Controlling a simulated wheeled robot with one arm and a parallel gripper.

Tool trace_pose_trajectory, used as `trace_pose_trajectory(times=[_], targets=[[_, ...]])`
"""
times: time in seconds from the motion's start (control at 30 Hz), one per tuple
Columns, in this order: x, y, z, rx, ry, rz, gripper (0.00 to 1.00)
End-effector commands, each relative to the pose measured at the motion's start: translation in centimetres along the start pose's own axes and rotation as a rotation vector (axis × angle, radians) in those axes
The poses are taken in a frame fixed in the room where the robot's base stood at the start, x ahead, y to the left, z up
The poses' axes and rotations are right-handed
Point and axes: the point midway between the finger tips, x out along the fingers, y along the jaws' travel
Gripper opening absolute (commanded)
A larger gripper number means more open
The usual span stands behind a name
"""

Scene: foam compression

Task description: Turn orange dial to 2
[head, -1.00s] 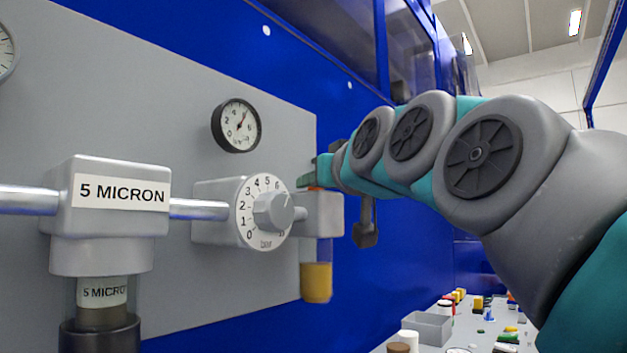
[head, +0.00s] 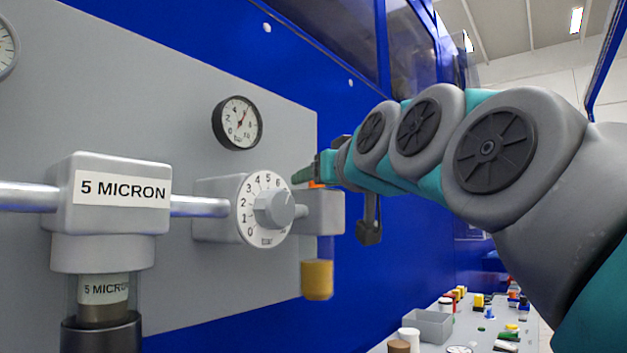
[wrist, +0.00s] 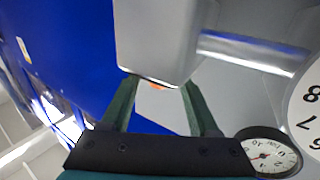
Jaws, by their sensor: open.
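The orange dial shows only as a small orange patch (head: 317,184) on top of the grey block (head: 322,212) right of the white pressure dial. In the wrist view an orange sliver (wrist: 156,86) shows between my fingers at the edge of the grey block. Any numbers on the orange dial are hidden. My gripper (head: 300,177) is just above the orange patch in the head view. In the wrist view my gripper (wrist: 160,84) is open, its two green fingers on either side of the orange. I cannot tell whether they touch it.
A grey knob (head: 274,210) on a white bar scale sits left of the block. A round gauge (head: 237,123) is above it. A yellow-filled bowl (head: 317,279) hangs below the block. The 5 micron filter (head: 110,196) stands at the left. A grey bench (head: 450,335) lies lower right.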

Motion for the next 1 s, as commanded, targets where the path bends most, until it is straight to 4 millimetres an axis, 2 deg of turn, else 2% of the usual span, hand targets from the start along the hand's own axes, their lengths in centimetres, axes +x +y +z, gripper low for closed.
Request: trace_pose_trajectory(times=[0.5, 1.0], targets=[[-6.7, 0.0, 0.0, -0.001, 0.002, 0.0, 0.61], [-7.2, 0.0, 0.0, 0.0, 0.0, 0.0, 0.61]])
